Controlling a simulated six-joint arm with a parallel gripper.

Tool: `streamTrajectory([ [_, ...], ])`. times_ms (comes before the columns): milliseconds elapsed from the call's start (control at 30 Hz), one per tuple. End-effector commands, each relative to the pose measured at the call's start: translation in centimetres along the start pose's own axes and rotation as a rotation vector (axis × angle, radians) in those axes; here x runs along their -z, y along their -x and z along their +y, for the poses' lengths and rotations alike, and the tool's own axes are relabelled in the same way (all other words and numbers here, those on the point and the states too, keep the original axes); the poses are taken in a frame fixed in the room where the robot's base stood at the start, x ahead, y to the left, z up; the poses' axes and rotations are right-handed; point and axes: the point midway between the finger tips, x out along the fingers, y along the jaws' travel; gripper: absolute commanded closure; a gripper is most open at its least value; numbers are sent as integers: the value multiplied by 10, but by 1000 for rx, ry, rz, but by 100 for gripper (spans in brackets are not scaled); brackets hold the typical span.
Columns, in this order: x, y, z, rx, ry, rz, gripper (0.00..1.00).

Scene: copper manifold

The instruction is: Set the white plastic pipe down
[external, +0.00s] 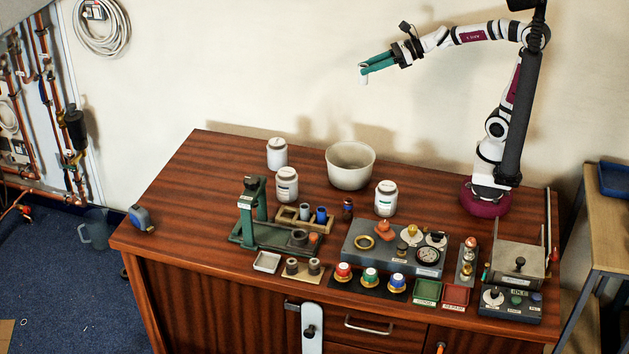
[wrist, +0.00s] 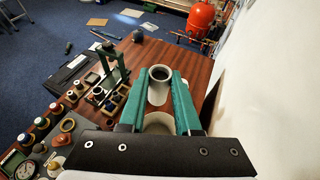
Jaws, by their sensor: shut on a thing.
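The white plastic pipe (wrist: 157,96) is between the green fingers of my gripper (wrist: 172,84) in the wrist view, its dark open end towards the camera. In the external view my gripper (external: 362,70) is shut on the pipe (external: 363,79), whose short white end hangs below the fingertips. The arm reaches out to the left, and the pipe is held high in the air, well above the wooden bench (external: 185,195) and touching nothing there.
A pale bowl (external: 350,180) and white jars (external: 277,160), (external: 287,190), (external: 386,205) stand on the bench. A green press (external: 260,232), small racks and control boxes (external: 390,262) fill its front and right. The left end is mostly clear, with a blue tape measure (external: 139,218) at the edge.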

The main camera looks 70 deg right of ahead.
Motion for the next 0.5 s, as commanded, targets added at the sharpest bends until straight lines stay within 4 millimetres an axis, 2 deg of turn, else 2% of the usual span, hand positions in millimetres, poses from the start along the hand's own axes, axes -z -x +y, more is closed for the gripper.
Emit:
streamTrajectory([
  [100, 45, -17, 26, -177, 54, 10, 100],
  [233, 105, -27, 61, -466, 166, 8, 100],
  [367, 166, -21, 91, -822, 319, 3, 100],
  [500, 224, -1, 110, -1244, 502, -2, 100],
])
